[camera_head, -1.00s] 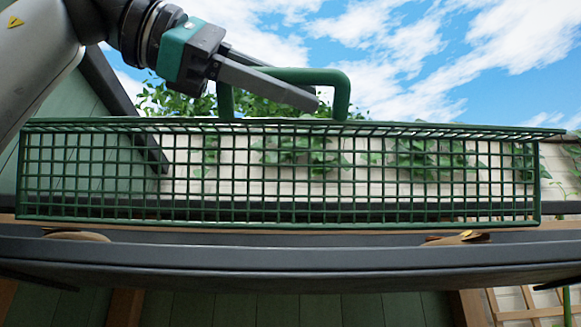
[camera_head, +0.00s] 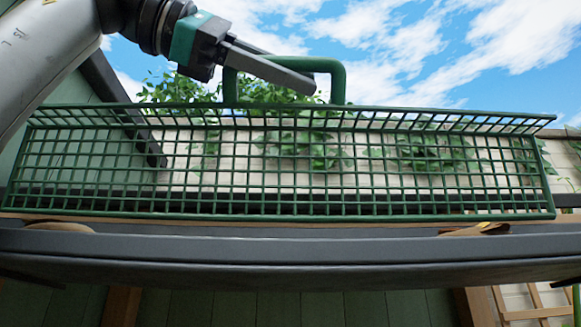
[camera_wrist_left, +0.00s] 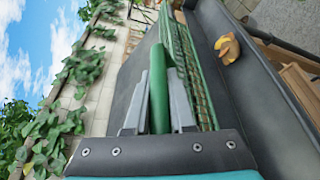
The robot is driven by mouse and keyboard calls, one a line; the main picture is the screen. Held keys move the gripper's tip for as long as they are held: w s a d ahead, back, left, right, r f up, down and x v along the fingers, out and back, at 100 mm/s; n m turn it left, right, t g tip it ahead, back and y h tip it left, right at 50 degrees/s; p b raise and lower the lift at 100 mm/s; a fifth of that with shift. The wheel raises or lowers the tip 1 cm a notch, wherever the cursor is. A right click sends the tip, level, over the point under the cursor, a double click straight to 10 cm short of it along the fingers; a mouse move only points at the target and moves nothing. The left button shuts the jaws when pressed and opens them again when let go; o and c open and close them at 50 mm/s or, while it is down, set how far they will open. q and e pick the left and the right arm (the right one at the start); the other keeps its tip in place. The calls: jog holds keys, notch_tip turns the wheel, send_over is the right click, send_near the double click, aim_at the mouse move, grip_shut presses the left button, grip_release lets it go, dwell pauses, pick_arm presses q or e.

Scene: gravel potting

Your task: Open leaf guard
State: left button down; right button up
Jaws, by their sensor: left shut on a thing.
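The leaf guard (camera_head: 300,165) is a long green wire-mesh cage above the dark grey gutter, with a green bar handle (camera_head: 337,84) on top. Its top panel is tilted, so its mesh shows from below. My left gripper (camera_head: 312,83) comes in from the upper left and is shut on the handle. In the left wrist view the handle (camera_wrist_left: 158,90) lies between the two grey fingers, and the leaf guard's mesh (camera_wrist_left: 187,60) runs beside it. My right gripper is not in view.
The dark grey gutter (camera_head: 290,245) runs across below the mesh. Brown leaves (camera_head: 478,229) lie at its right, and another (camera_wrist_left: 227,48) shows in the left wrist view. A pale wall with climbing plants (camera_head: 435,150) stands behind.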

pick_arm(q)
jog(key=c, duration=0.8)
grip_release()
jog(key=shift+w, duration=0.1)
jog(key=shift+o, duration=0.2)
jog(key=v, duration=1.5)
jog(key=shift+a, duration=0.1)
